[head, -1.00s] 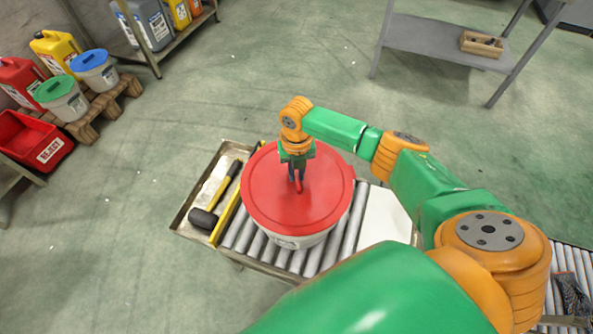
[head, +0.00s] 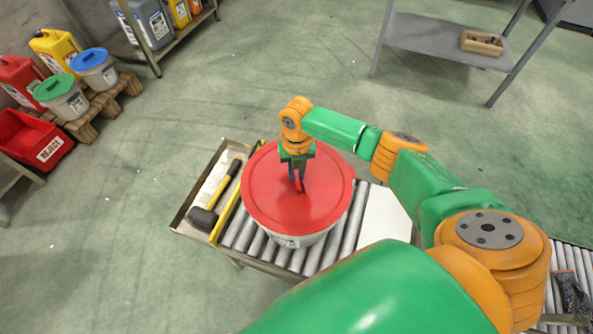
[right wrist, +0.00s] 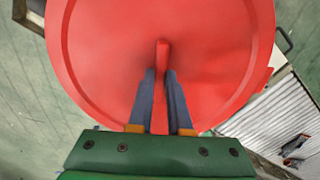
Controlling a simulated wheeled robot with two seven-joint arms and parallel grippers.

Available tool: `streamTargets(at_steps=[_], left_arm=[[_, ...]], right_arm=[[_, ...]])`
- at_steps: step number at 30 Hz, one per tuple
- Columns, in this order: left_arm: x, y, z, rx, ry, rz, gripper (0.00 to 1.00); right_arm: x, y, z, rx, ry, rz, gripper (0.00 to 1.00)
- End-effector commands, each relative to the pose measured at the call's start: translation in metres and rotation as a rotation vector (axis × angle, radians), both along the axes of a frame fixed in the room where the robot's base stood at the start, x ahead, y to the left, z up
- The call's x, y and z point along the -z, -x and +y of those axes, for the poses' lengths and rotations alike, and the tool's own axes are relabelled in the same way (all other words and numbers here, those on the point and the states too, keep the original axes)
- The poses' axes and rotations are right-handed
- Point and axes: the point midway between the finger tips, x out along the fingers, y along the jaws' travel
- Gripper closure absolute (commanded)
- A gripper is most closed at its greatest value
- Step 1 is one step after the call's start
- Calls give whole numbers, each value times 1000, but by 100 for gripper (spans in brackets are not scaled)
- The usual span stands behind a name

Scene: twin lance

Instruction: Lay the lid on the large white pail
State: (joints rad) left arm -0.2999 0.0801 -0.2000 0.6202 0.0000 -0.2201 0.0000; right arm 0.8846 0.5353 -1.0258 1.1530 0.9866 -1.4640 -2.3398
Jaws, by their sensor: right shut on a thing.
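The red lid (head: 325,205) is a large round disc with a raised handle in its middle. It lies over the large white pail (head: 300,240), and only the lower front wall of the pail shows beneath it. The lid looks about level; whether it is seated all round the rim I cannot tell. My right gripper (head: 298,180) is above the lid and shut on its handle. In the right wrist view the two fingers (right wrist: 162,90) sit on either side of the red handle (right wrist: 162,55). My left gripper is not in view.
The pail stands on a roller conveyor (head: 340,240). A tray (head: 183,217) with a black-headed mallet (head: 204,219) adjoins it at left. Small lidded pails (head: 62,100) and a red reject bin (head: 35,140) stand far left. A grey table (head: 430,38) stands at the back.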

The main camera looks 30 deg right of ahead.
Motion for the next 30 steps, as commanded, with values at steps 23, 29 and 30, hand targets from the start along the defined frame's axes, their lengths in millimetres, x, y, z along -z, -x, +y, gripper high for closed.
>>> streamTargets(at_steps=[23, 29, 30], left_arm=[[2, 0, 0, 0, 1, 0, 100], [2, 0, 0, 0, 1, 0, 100], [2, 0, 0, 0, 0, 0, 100]], right_arm=[[5, 0, 0, 0, 0, 0, 48], [5, 0, 0, 0, 0, 0, 18], [5, 0, 0, 0, 0, 0, 18]])
